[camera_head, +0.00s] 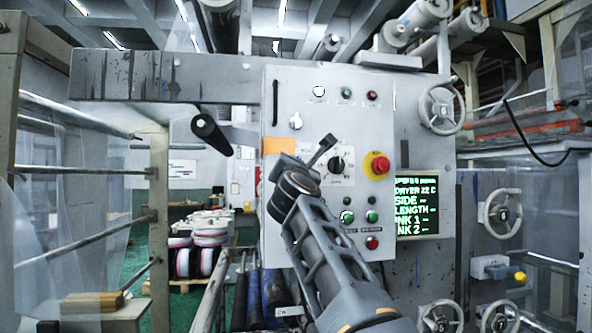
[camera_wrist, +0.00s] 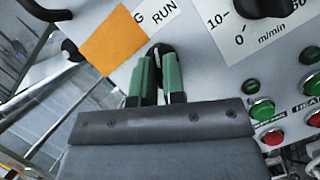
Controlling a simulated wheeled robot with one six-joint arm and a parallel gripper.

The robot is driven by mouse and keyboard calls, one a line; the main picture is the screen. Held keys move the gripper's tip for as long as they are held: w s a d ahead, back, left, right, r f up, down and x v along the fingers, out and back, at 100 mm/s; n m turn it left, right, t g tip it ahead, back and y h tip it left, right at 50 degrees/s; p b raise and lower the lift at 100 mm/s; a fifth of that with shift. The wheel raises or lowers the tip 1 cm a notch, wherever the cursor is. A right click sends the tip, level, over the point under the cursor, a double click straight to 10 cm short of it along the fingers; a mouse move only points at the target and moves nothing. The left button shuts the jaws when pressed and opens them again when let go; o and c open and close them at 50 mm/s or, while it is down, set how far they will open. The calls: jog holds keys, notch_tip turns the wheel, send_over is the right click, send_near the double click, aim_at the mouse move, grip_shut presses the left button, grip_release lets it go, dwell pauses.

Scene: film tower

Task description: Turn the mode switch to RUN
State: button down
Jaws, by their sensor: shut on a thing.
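The mode switch (camera_wrist: 159,48) is a small black knob on the grey panel, below a white label (camera_wrist: 150,22) in the wrist view. The label shows "G" and "RUN", with its left part under an orange patch. My gripper (camera_wrist: 160,72) has its two green fingers shut around the knob, one on each side. The fingers hide much of the knob, so I cannot tell exactly which way it points. In the head view, my arm's end covers this part of the panel, and the switch and fingertips are hidden.
A black speed dial (camera_head: 336,164) sits close to the right of my wrist. A red emergency button (camera_head: 376,165) on yellow is farther right. Green and red buttons (camera_head: 372,216) lie below. An orange patch (camera_head: 278,146) is on the panel's left edge. A display (camera_head: 417,204) stands right.

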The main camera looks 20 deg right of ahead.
jog(key=shift+w+a+m+g+h, duration=0.1)
jog(key=shift+m+g+h, duration=0.3)
jog(key=shift+m, duration=0.6)
jog(key=shift+m+g+h, duration=0.3)
jog(key=shift+m+g, duration=0.1)
jog(key=shift+m, duration=0.9)
jog(key=c, duration=1.2)
grip_release()
jog(key=b+v, duration=0.6)
jog(key=v, duration=0.7)
jog(key=shift+s+a, duration=0.3)
